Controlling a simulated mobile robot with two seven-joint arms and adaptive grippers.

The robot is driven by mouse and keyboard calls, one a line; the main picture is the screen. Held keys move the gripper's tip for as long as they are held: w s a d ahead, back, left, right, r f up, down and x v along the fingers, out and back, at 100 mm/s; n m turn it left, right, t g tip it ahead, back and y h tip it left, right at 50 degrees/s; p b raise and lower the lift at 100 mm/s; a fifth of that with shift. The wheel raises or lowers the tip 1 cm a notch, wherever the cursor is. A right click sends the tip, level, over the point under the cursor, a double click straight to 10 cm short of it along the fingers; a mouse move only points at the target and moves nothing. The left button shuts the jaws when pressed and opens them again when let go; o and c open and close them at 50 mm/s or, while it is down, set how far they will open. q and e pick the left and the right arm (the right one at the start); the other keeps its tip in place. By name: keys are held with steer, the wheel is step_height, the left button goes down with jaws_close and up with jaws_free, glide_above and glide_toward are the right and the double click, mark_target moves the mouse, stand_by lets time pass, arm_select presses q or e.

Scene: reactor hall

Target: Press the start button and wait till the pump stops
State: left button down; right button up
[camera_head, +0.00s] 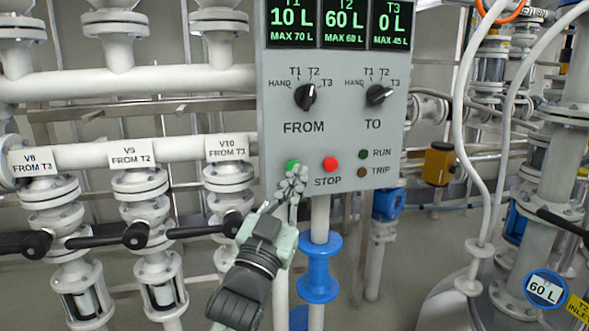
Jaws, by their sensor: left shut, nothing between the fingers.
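The grey control panel (345,140) stands upright at the centre. The green start button (292,164) is on its lower left, beside the red STOP button (330,164). My left gripper (292,179) is shut and empty, its fingertips just at the green button's lower edge; I cannot tell whether they touch it. The RUN lamp (363,154) is dark green and the TRIP lamp (362,172) dull brown; both look unlit. The displays (330,23) read T1 10 L, T2 60 L, T3 0 L. My right gripper is not in view.
The FROM knob (305,97) points up, seemingly toward T2; the TO knob (379,95) points toward T3. Valves with black levers (136,236) stand at left, labelled V8, V9 and V10. A round gauge (544,289) at lower right reads 60 L. White hoses hang at right.

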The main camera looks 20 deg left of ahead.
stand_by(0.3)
arm_select(q)
steer(key=shift+w+a, duration=0.25)
steer(key=shift+w, duration=0.15)
steer(key=shift+w+a+p, duration=0.25)
steer(key=shift+w+p, duration=0.05)
steer(key=shift+w, duration=0.1)
stand_by(0.7)
steer(key=shift+s+d, duration=0.5)
steer(key=shift+s, duration=0.3)
